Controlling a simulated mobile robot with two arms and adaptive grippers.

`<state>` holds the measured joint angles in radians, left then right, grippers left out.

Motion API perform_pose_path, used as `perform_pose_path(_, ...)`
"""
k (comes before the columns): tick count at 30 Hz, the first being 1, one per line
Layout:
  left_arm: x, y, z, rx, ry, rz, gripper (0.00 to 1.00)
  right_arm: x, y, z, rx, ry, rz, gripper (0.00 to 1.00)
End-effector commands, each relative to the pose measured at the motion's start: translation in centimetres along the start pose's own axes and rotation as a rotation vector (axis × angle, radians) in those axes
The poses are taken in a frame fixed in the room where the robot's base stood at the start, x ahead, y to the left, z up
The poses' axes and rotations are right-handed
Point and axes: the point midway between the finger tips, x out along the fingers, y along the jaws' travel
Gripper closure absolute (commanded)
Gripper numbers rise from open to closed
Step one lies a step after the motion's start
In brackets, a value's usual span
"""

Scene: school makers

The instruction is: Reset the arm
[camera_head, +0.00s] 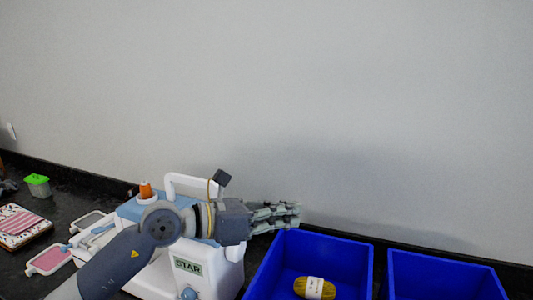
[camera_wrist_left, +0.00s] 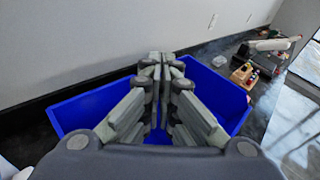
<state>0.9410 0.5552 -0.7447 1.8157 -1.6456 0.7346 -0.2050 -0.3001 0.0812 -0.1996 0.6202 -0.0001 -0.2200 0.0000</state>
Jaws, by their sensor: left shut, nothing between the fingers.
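My left gripper (camera_head: 292,214) reaches in from the left in the head view, in front of the sewing machine and pointing right. Its fingers are shut and empty, near the back left corner of a blue bin (camera_head: 366,262). In the left wrist view the closed fingers (camera_wrist_left: 158,58) point away from the camera, with blue bin walls (camera_wrist_left: 222,88) behind them. My right gripper does not show in either view.
A white and blue sewing machine (camera_head: 188,264) stands behind my arm. A yellow yarn skein (camera_head: 301,287) lies in the left bin. A second blue bin (camera_head: 440,268) stands at right. Fabric (camera_head: 22,222) and a green-lidded container (camera_head: 37,184) are at far left. The wall is behind.

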Motion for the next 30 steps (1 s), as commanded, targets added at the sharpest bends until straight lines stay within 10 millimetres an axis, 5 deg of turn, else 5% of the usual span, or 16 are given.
perform_pose_path(3,-0.2,-3.5,2.2,-0.252,-0.265,-0.11,1.0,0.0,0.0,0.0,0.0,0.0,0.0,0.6)
perform_pose_path(6,-1.9,-4.0,4.2,-0.483,-0.481,-0.158,1.0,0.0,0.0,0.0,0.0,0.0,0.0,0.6)
perform_pose_path(10,-5.5,-2.1,4.9,-0.81,-0.751,-0.164,1.0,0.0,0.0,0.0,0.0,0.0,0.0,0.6)
perform_pose_path(14,-9.6,1.8,2.7,-1.151,-1.0,-0.103,1.0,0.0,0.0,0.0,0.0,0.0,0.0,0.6)
perform_pose_path(17,-12.8,4.9,-1.5,-1.421,-1.172,-0.011,1.0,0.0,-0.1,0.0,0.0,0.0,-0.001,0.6)
perform_pose_path(22,-17.4,8.0,-12.5,-1.871,-1.417,0.239,1.0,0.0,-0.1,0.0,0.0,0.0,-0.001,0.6)
perform_pose_path(26,-20.2,7.1,-22.1,-2.174,-1.542,0.49,1.0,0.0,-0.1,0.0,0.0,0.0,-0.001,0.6)
perform_pose_path(30,-22.5,3.0,-31.5,-2.452,-1.615,0.803,1.0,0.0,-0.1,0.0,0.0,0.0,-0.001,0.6)
